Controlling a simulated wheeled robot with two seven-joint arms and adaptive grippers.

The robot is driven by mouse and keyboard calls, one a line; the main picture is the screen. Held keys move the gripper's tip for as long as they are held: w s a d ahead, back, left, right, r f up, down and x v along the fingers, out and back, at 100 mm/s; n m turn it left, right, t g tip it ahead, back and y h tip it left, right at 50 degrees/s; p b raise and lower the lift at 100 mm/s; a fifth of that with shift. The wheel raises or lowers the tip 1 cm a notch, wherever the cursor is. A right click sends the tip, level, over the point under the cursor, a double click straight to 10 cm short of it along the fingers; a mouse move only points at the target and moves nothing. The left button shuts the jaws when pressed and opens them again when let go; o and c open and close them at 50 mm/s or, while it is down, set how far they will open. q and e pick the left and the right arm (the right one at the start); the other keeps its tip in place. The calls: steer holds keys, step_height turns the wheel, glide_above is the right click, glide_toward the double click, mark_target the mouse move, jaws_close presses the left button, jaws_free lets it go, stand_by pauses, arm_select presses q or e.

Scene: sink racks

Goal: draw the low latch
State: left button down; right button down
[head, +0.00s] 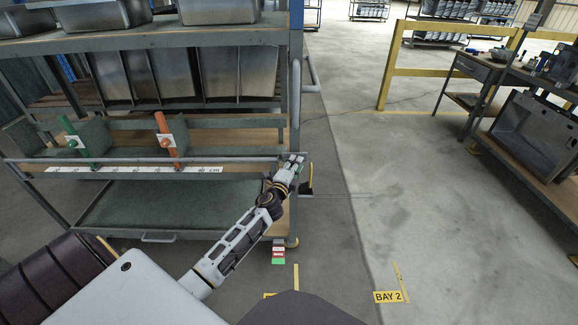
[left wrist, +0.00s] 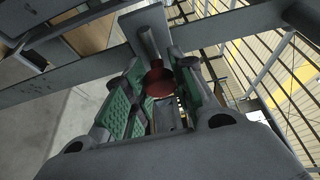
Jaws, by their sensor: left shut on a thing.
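My left gripper (head: 292,164) is at the right front post of the rack, at the height of the rail above the low shelf. In the left wrist view its green-padded fingers (left wrist: 158,95) are shut around a dark red knob (left wrist: 160,80) on a short grey stem, which I take for the low latch. The stem runs up to a grey metal bar (left wrist: 75,78). In the head view the gripper hides the knob. My right gripper is not in view.
The rack (head: 150,42) holds steel sinks on its upper shelves. An orange clamp (head: 166,138) and a green clamp (head: 74,137) stand behind a ruler strip (head: 130,169). Free floor (head: 350,250) lies to the right, before a workbench (head: 500,80).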

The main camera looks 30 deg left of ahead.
arm_select(q)
steer(key=shift+d, duration=0.1)
steer(key=c, duration=1.5)
jaws_free()
steer(key=o, duration=0.4)
steer(key=shift+w+d, duration=0.1)
steer(key=shift+c, duration=0.2)
steer(key=s+d, duration=0.1)
steer(key=s, duration=1.1)
steer(key=shift+d, duration=0.4)
